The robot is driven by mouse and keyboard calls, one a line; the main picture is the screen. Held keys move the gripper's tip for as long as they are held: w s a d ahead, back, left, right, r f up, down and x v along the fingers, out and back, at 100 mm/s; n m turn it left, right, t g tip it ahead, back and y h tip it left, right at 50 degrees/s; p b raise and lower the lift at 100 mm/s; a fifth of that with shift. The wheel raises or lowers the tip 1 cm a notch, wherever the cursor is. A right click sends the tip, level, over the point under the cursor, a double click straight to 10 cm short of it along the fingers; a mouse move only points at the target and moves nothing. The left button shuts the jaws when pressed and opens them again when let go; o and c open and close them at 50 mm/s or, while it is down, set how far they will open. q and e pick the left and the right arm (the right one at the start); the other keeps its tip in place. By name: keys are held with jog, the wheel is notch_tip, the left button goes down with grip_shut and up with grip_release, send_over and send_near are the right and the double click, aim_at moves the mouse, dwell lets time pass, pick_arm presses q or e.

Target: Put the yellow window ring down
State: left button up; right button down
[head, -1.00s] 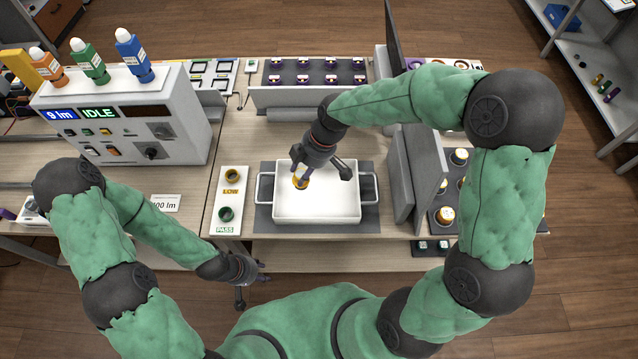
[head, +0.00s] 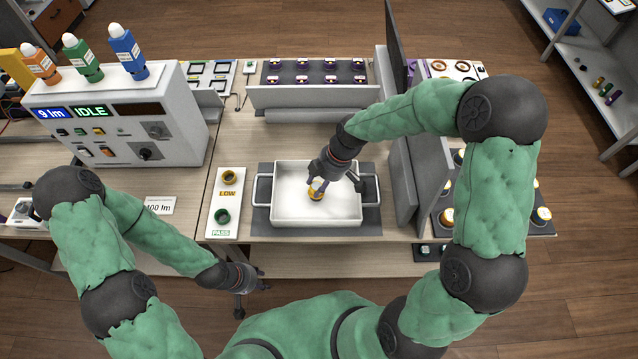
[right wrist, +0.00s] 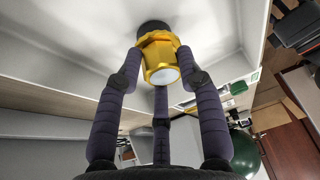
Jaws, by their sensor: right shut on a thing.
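The yellow window ring (head: 317,190) is over or in the white tray (head: 316,219), between the fingers of my right gripper (head: 325,184). In the right wrist view the yellow ring (right wrist: 157,50) shows a pale round face, and the fingers of the right gripper (right wrist: 160,75) are shut around it. A dark round piece (right wrist: 153,27) sits just beyond the ring against a pale surface. I cannot tell whether the ring touches the tray floor. My left gripper (head: 255,293) is open and empty in front of the table edge.
A white plate (head: 221,205) left of the tray holds a yellow ring by LOW and a green ring by PASS. A grey upright panel (head: 424,180) stands right of the tray. A tester box (head: 120,120) stands at the left.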

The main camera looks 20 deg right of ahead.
jog(key=c, duration=0.8)
grip_release()
jog(key=p+v, duration=0.3)
jog(key=v, duration=0.9)
jog(key=shift+p, duration=0.4)
